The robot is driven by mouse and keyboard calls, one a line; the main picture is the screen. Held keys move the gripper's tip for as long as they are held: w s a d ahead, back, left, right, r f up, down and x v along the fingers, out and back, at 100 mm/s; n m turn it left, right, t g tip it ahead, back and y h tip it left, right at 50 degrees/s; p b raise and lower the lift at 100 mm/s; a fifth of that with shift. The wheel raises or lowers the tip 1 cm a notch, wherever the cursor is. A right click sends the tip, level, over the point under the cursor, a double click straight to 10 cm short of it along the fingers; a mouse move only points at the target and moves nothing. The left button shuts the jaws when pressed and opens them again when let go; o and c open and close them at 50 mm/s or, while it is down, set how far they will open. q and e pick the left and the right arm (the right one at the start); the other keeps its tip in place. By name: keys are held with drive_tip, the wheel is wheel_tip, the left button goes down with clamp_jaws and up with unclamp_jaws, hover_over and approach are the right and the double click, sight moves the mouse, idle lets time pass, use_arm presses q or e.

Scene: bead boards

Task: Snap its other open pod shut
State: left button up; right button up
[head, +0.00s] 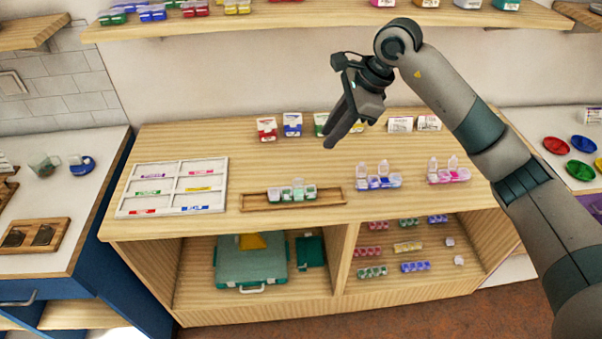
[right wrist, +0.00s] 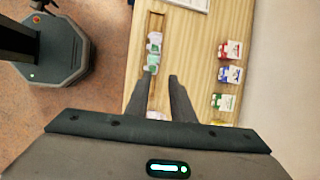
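A strip of green pods (head: 285,195) sits in a long wooden tray (head: 326,196) on the counter. One clear lid near its middle seems to stand up; the other lids look down. The strip also shows in the right wrist view (right wrist: 153,45), past my fingers. My right gripper (head: 336,136) is open and empty, above the counter behind the tray, apart from the strip. In the right wrist view its fingers (right wrist: 160,75) have a gap between them. My left gripper is not in view.
A blue strip (head: 378,183) and a pink-purple strip (head: 448,176), each with two lids up, stand right of the tray. A white divided frame (head: 122,212) lies left. Small bead boxes (head: 292,125) stand behind. A shelf (head: 300,20) runs above.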

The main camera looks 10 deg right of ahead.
idle(0.4)
drive_tip(key=p, duration=0.6)
hover_over(303, 189)
wheel_tip(303, 189, down, 14)
drive_tip(key=shift+s+f, duration=0.1)
drive_tip(key=shift+p+x, duration=0.4)
drive_tip(key=shift+x, duration=0.45)
drive_tip(key=shift+d, duration=0.1)
clamp_jaws()
